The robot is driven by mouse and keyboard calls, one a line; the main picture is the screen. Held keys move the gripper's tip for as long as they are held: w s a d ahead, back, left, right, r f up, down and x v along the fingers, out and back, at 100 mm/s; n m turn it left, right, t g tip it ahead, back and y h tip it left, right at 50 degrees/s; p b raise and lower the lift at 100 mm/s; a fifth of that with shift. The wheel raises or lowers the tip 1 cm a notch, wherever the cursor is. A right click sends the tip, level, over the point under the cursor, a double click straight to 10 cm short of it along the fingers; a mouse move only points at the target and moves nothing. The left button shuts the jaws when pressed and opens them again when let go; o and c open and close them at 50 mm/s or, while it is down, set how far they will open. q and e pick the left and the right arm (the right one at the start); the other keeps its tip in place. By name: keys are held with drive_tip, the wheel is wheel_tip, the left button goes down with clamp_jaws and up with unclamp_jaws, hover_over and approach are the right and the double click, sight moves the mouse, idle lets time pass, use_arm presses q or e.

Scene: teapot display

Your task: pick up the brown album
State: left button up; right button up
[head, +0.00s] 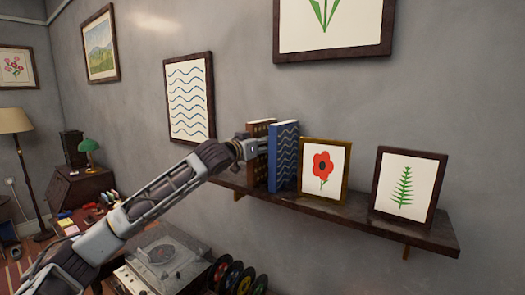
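The brown album (261,128) stands upright on the dark wall shelf (345,214), at the left end of the things there. The blue album (283,160) with wavy lines stands just right of it. My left gripper (258,147) is at the brown album and covers part of its left and middle. Its fingers are small and seen from the side, so I cannot tell whether they are open or shut on the album. My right gripper is not in view.
A framed red flower (323,168) and a framed fern (407,187) stand on the shelf to the right. Below are a record player (160,254) and several upright records (240,278). A cluttered desk (80,192) and a floor lamp (15,122) are at left.

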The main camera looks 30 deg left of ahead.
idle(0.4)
use_arm(q)
clamp_jaws()
drive_tip(key=shift+r, duration=0.1)
